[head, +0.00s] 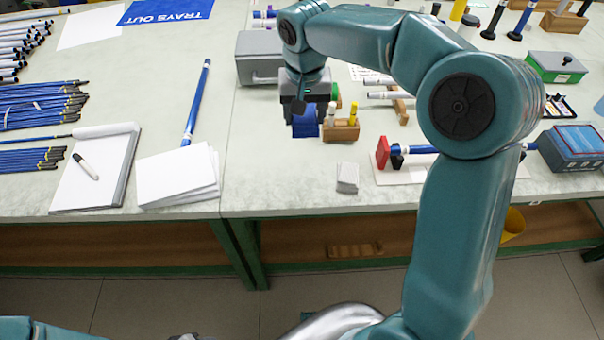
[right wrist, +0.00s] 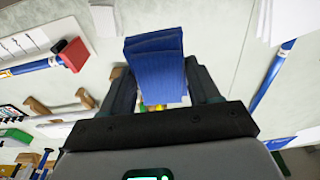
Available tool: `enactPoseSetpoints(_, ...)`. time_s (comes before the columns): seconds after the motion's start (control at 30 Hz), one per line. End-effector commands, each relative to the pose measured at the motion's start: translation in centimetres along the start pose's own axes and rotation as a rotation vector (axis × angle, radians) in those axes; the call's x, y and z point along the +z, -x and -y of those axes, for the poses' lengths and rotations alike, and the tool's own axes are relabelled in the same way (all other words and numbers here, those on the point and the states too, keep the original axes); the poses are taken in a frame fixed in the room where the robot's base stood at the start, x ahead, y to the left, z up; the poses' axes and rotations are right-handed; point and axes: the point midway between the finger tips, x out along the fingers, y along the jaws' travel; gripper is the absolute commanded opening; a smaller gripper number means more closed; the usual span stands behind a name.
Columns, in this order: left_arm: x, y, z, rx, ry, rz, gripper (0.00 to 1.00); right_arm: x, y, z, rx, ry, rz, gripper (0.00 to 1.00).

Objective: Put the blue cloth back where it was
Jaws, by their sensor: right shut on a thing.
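The blue cloth (head: 305,125) is a folded pad held in my right gripper (head: 304,108), above the pale table left of a small wooden block. In the right wrist view the folded cloth (right wrist: 155,62) stands out between the two dark fingers of my right gripper (right wrist: 160,88), which are shut on it. I cannot tell how far the cloth is above the table.
A grey box (head: 260,58) stands behind. A white stack of small sheets (head: 347,178) lies near the front edge. A red-ended clamp with a blue rod (head: 382,153) is to the right. Bare table lies left of the sheets.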

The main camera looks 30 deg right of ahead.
Motion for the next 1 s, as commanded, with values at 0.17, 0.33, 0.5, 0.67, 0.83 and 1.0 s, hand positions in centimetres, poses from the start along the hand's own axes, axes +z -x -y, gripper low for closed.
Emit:
enactPoseSetpoints(0.17, 0.0, -0.4, 0.1, 0.000, 0.000, 0.000, 0.43, 0.8, -5.2, -0.3, 0.004, 0.000, 0.008, 0.33)
enactPoseSetpoints(0.33, 0.0, -0.5, 0.1, 0.000, 0.000, 0.000, 0.43, 1.4, -10.1, -0.3, 0.004, -0.001, 0.007, 0.33)
enactPoseSetpoints(0.5, 0.0, -0.4, 0.1, 0.000, 0.000, 0.000, 0.43, 1.8, -13.4, -0.2, 0.002, -0.001, 0.005, 0.33)
enactPoseSetpoints(0.67, 0.0, -0.4, 0.1, 0.000, 0.000, 0.000, 0.43, 1.9, -14.8, -0.1, 0.002, -0.002, 0.003, 0.33)
enactPoseSetpoints(0.83, 0.0, -0.4, 0.1, 0.000, 0.000, 0.000, 0.43, 2.3, -17.6, 0.0, 0.003, -0.002, 0.005, 0.33)
enactPoseSetpoints(1.0, 0.0, -0.4, 0.1, 0.000, 0.000, 0.000, 0.43, 2.3, -18.7, 0.1, 0.001, -0.003, 0.001, 0.33)
